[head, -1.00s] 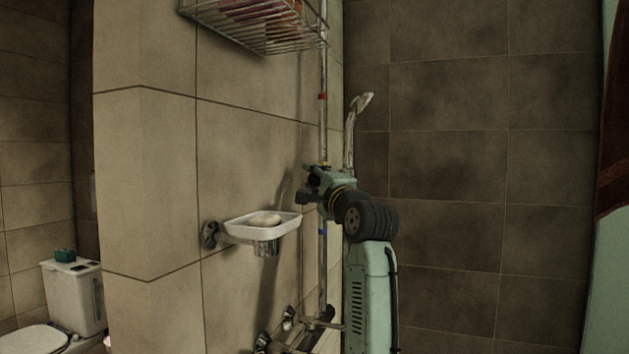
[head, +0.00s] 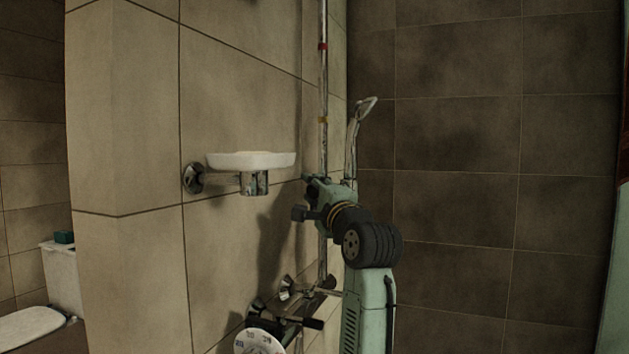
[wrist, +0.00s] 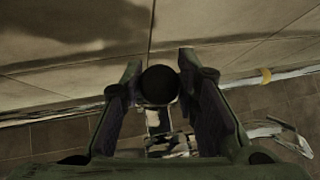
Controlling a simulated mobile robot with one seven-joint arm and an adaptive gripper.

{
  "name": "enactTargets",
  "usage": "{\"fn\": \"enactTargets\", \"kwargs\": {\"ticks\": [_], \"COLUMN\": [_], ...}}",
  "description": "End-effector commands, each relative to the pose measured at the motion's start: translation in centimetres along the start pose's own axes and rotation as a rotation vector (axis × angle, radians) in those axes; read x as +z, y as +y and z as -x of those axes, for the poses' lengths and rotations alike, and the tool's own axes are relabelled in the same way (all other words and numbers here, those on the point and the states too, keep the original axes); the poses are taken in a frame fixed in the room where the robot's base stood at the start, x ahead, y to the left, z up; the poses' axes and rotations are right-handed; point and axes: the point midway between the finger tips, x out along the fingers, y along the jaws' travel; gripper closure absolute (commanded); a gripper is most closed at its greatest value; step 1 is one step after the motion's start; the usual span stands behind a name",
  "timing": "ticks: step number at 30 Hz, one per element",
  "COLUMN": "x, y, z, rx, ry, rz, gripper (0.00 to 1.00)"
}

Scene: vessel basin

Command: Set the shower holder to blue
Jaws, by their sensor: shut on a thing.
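The shower rail (head: 324,82) stands upright along the tiled wall, with a red band (head: 323,46) and a yellow band (head: 323,119) showing above my gripper. No blue band shows now; my gripper and arm cover that stretch of rail. My gripper (head: 308,200) is at the rail, clearly below the yellow band. In the wrist view my gripper (wrist: 160,95) is shut on the round black knob (wrist: 160,84) of the shower holder. The holder's chrome part (wrist: 158,122) shows below the knob. The yellow band (wrist: 266,76) lies to the right there.
A white soap dish (head: 250,160) juts from the wall left of my gripper. The hand shower (head: 355,130) rises just right of the rail. A mixer tap (head: 300,292) and a white dial (head: 258,342) are below.

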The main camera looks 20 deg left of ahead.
Motion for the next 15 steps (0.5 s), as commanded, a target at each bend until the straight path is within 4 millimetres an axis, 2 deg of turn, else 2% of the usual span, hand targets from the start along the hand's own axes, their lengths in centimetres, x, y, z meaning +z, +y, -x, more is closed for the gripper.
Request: {"fn": "enactTargets", "kwargs": {"ticks": [1,6,15], "x": [-0.1,-0.2,-0.3], "y": [1.5,3.1,4.2], "z": [0.1,0.5,0.8], "rx": [0.009,0.007,0.005], "ry": [0.000,0.000,0.000], "rz": [-0.004,-0.004,-0.001], "gripper": [1.00,1.00,1.00]}}
